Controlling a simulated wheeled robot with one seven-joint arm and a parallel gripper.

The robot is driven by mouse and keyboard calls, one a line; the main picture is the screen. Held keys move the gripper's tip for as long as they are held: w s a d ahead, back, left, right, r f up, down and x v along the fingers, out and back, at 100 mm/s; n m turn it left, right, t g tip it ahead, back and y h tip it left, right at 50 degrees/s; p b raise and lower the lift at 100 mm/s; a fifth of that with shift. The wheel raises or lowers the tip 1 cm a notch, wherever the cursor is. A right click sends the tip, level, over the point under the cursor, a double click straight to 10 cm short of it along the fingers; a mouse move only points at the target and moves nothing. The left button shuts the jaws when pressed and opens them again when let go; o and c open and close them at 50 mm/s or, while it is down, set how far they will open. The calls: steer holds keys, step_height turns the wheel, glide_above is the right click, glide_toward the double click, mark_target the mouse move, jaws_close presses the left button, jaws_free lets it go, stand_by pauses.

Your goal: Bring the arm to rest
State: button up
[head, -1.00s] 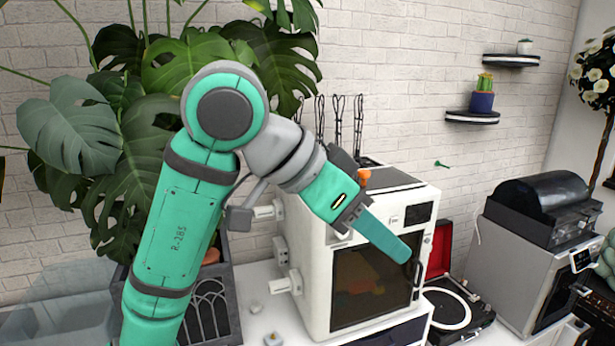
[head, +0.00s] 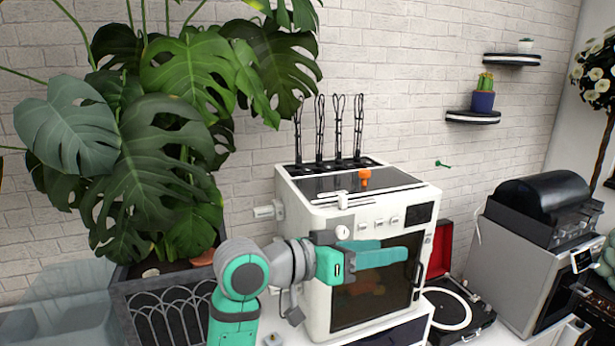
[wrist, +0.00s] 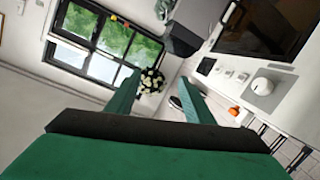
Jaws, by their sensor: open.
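My gripper (head: 392,250) is in front of the upper part of the white machine (head: 318,262) in the head view, its fingers pointing right. In the wrist view my gripper (wrist: 152,95) shows two green fingers spread apart with nothing between them. My teal arm is folded low, its elbow at the lower middle of the head view. I cannot tell how close the fingers are to the machine's front.
A small orange object (head: 365,177) sits on the machine's top, with tall black racks behind. A turntable (head: 452,308) and a grey appliance (head: 535,260) stand to the right. A large plant (head: 150,130) fills the left. Wall shelves (head: 472,117) hang upper right.

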steer(key=w+a+f+n+t+y, duration=0.15)
steer(key=f+n+t, duration=0.25)
steer(key=f, duration=0.5)
steer(key=w+f+n+t+y, duration=0.15)
steer(key=f+n+t, duration=0.3)
steer(key=f, duration=0.55)
steer(key=s+a+f+n+t+y, duration=0.1)
steer(key=s+a+f+n+y, duration=0.15)
steer(key=s+f, duration=0.4)
steer(key=s+a+f+n+t+y, duration=0.1)
steer(key=s+a+f+n+y, duration=0.2)
steer(key=f, duration=0.7)
steer(key=s+a+f+g+y, duration=0.1)
steer(key=s+a+f+y, duration=0.15)
steer(key=s+f, duration=0.4)
steer(key=s+a+f+y, duration=0.1)
steer(key=s+f+y, duration=0.2)
steer(key=s, duration=0.7)
steer(key=s+a+r+m, duration=0.2)
steer(key=s+r+m, duration=0.1)
steer(key=s, duration=1.3)
steer(key=shift+s+a+m+g+y, duration=0.2)
steer(key=shift+s+m+g+y, duration=0.15)
steer(key=shift+m, duration=0.45)
